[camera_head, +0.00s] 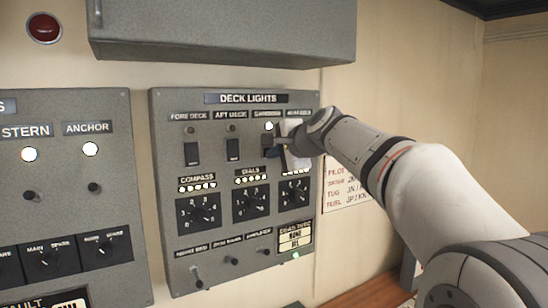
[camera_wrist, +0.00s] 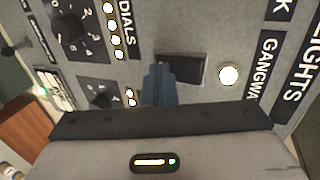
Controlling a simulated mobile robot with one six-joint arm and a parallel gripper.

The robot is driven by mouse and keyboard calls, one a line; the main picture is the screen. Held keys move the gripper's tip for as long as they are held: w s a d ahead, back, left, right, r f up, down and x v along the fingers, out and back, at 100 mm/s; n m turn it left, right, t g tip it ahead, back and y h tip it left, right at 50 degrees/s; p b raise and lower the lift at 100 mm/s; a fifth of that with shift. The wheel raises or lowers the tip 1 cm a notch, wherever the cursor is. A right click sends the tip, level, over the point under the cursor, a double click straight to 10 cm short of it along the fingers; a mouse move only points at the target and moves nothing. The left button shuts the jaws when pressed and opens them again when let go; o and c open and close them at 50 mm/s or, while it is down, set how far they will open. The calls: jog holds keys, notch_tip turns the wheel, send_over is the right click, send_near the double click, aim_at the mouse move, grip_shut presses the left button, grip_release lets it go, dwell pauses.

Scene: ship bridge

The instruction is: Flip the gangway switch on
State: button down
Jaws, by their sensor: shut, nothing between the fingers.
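The gangway switch is a black rocker (camera_wrist: 183,68) on the grey deck lights panel (camera_head: 160,120), below the gangway label (camera_wrist: 266,66). Its round lamp (camera_wrist: 229,75) glows white, and the lit lamp also shows in the head view (camera_head: 268,126). My gripper (camera_wrist: 158,84) is shut and empty, its blue-grey fingertips at the switch's lower end; whether they touch it I cannot tell. In the head view my gripper (camera_head: 275,152) covers part of the gangway switch and the switch to its right.
The fore deck switch (camera_head: 192,153) and aft deck switch (camera_head: 233,149) sit to the left with unlit lamps. Dials (camera_head: 198,212) and small toggles lie below. A grey box (camera_head: 220,35) overhangs the panel. Another panel (camera_head: 70,190) stands at left.

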jog(key=shift+r, duration=0.1)
jog(key=shift+r+p, duration=0.75)
jog(key=shift+r, duration=0.05)
jog(key=b+v, duration=0.3)
jog(key=v, duration=1.1)
jog(key=shift+f+b, duration=0.15)
jog(key=shift+b, duration=0.25)
